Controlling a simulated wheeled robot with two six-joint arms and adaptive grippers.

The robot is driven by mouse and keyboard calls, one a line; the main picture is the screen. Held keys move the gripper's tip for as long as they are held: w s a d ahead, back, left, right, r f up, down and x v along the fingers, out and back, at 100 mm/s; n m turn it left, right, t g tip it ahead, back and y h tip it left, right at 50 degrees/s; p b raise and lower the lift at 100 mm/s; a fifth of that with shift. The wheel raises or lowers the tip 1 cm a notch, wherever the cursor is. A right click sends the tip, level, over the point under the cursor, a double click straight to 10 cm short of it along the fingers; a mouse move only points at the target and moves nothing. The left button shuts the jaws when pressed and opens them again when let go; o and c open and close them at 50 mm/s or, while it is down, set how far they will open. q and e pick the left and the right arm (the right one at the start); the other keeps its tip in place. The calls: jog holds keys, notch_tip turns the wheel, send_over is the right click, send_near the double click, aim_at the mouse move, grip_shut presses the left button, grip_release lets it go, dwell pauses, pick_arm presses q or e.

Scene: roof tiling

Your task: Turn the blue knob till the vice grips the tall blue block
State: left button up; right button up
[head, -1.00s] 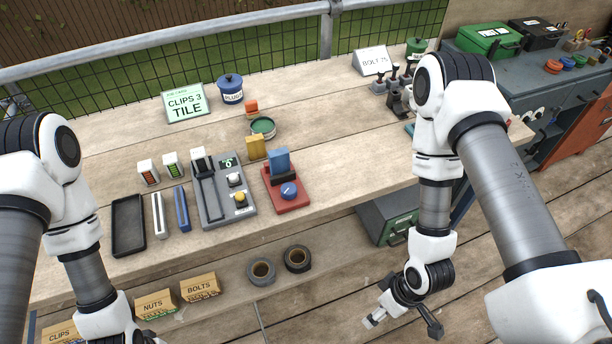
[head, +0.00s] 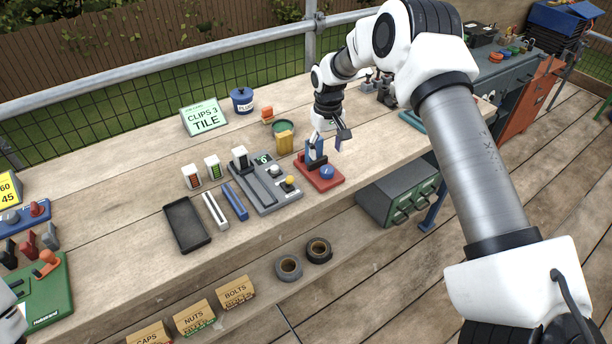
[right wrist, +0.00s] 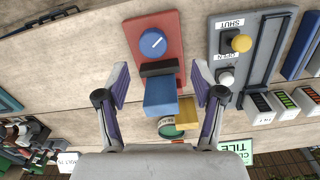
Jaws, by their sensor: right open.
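The vice has a red base (head: 334,182) and stands on the bench. Its blue knob (head: 327,172) with a white line faces the front; the knob also shows in the right wrist view (right wrist: 153,43). The tall blue block (head: 316,151) stands upright behind the dark jaw (right wrist: 158,68). I cannot tell whether the jaw touches it. My right gripper (head: 330,140) is open and empty above the vice. In the right wrist view its fingers (right wrist: 160,84) appear on either side of the block, with the knob beyond the fingertips. My left gripper is out of view.
A grey panel (head: 262,198) with a slider and buttons sits left of the vice. A yellow block (head: 285,141) and a green round tin (head: 283,126) stand behind. A black tray (head: 186,225) lies further left. The bench right of the vice is clear.

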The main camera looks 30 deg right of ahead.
aim_at(328, 169)
jog(key=f, duration=0.1)
jog(key=d+f, duration=0.1)
jog(key=d+f+p, duration=0.1)
jog(key=shift+w+f, duration=0.25)
jog(key=shift+f, duration=0.05)
jog(key=f, duration=0.1)
jog(key=a+f+p, duration=0.1)
jog(key=f, duration=0.1)
jog(key=shift+a+f, duration=0.1)
jog(key=shift+f, duration=0.45)
jog(key=shift+d+f, duration=0.2)
jog(key=shift+d, duration=0.1)
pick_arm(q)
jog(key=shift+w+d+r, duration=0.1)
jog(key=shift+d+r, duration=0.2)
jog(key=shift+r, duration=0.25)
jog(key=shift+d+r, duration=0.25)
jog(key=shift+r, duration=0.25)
pick_arm(e)
jog(key=shift+a+r, duration=0.1)
jog(key=c, duration=1.1)
